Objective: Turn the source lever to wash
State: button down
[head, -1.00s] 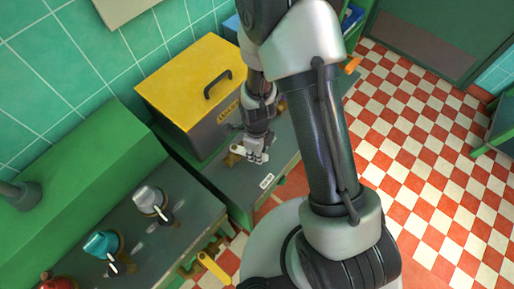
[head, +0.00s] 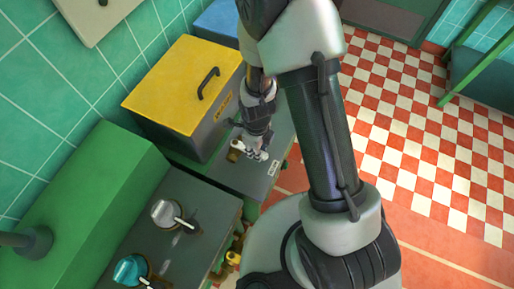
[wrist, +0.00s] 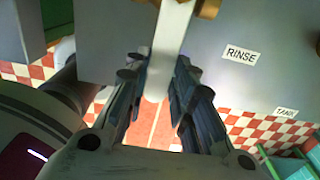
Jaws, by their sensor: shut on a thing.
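The source lever is a pale bar on a brass pivot, on the grey top below the yellow box. In the wrist view the lever (wrist: 172,32) runs down from the top edge between my fingers. My gripper (wrist: 157,78) is shut on its free end, with a dark finger on each side. In the head view my gripper (head: 256,152) reaches down to the lever, and the brass pivot (head: 235,150) shows just left of it. A RINSE label (wrist: 241,55) and a TANK label (wrist: 287,112) lie to the right in the wrist view. No wash label is readable.
A yellow-lidded box (head: 185,85) stands behind the lever against the tiled wall. A silver knob (head: 165,213) and a teal knob (head: 130,269) sit on the nearer grey counter. The checkered floor (head: 410,140) at right is open.

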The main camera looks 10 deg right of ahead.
jog(key=c, duration=1.4)
grip_release()
jog(key=shift+a, duration=0.1)
jog(key=shift+o, duration=0.2)
jog(key=shift+r, duration=0.1)
notch_tip(320, 180, up, 12)
